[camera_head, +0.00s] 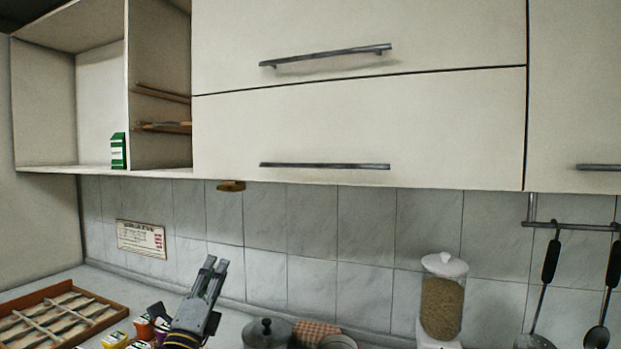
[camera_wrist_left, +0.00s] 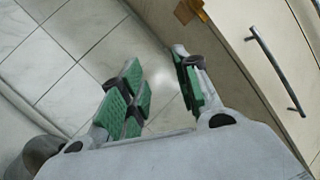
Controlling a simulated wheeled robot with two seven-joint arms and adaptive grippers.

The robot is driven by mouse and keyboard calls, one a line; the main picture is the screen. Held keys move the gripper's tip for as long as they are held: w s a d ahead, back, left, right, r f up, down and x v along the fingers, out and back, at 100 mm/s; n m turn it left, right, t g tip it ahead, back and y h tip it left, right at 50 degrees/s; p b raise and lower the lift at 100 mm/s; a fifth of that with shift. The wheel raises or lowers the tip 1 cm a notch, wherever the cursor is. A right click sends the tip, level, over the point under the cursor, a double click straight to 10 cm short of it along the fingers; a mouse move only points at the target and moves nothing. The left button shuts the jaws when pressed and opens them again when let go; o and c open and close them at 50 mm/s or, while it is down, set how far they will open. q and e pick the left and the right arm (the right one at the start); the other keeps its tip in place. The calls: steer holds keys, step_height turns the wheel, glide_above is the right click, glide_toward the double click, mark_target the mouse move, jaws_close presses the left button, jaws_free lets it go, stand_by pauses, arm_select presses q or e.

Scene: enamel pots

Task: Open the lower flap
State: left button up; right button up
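The lower flap (camera_head: 420,125) is a cream cabinet front with a long dark bar handle (camera_head: 325,166) near its bottom edge. It looks shut, flush below the upper flap (camera_head: 440,35), which has its own handle (camera_head: 325,55). My left gripper (camera_head: 214,264) is below and left of the lower flap, in front of the tiles, pointing up. In the left wrist view its green-padded fingers (camera_wrist_left: 160,88) are apart with nothing between them. A bar handle (camera_wrist_left: 275,70) on a cream front shows at the right there, clear of the fingers. My right gripper is not in view.
An open shelf (camera_head: 100,168) with a green-and-white box (camera_head: 118,151) adjoins the flaps on the left. Below are a wooden tray (camera_head: 115,311), small boxes, a lidded pot (camera_head: 268,333) and a grain jar (camera_head: 442,300). Utensils hang from a rail (camera_head: 570,226) at right.

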arm_select(q)
steer(key=s+d+r+n+g+h, duration=0.2)
steer(key=d+r+n+g+h, duration=0.2)
steer(key=r+n+g+h, duration=0.3)
steer(key=s+d+r+n+g+h, duration=0.2)
steer(key=d+r+n+g+h, duration=0.3)
steer(key=r+n, duration=1)
steer(key=n+g+h, duration=0.3)
steer(key=n+h, duration=0.1)
steer(key=shift+s+d, duration=0.25)
steer(key=shift+d, duration=0.05)
steer(key=shift+d+r, duration=0.15)
